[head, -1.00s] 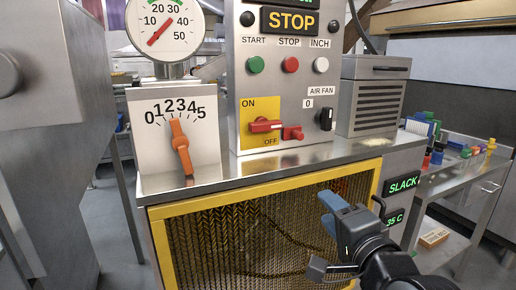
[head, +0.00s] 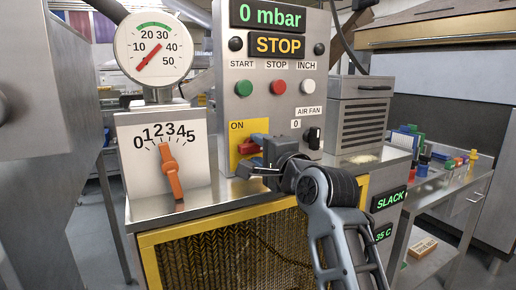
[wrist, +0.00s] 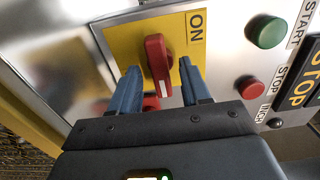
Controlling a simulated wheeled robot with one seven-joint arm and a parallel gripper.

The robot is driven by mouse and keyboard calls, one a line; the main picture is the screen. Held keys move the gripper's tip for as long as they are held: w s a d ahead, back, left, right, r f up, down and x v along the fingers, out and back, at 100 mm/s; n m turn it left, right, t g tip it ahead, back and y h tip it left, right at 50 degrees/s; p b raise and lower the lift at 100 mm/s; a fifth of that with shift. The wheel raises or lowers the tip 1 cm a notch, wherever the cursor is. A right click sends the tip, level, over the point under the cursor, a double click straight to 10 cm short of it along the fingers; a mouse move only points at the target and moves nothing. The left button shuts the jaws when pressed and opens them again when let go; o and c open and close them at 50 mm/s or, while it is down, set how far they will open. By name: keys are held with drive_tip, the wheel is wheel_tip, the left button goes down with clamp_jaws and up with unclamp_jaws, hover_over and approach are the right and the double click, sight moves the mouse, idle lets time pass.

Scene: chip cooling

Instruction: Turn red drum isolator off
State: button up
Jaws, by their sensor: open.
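The red isolator handle (wrist: 158,64) sits on a yellow plate (wrist: 118,38) marked ON in the wrist view. The handle lies between the two blue fingers of my gripper (wrist: 159,88), which are open with a gap on each side. In the head view my gripper (head: 262,146) is in front of the isolator and hides most of it; a bit of the red handle (head: 247,147) shows left of the fingers. The word ON is visible on the plate; the OFF label is hidden. A second red part (wrist: 150,103) shows below the handle in the wrist view.
A green START button (head: 243,88), red STOP button (head: 279,87) and white INCH button (head: 307,87) are above. A black air fan knob (head: 313,138) is to the right. An orange lever (head: 171,170) on a dial plate stands left. The steel ledge lies below.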

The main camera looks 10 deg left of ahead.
drive_tip(key=shift+w+a, duration=0.25)
drive_tip(key=shift+w, duration=0.1)
clamp_jaws()
idle(0.3)
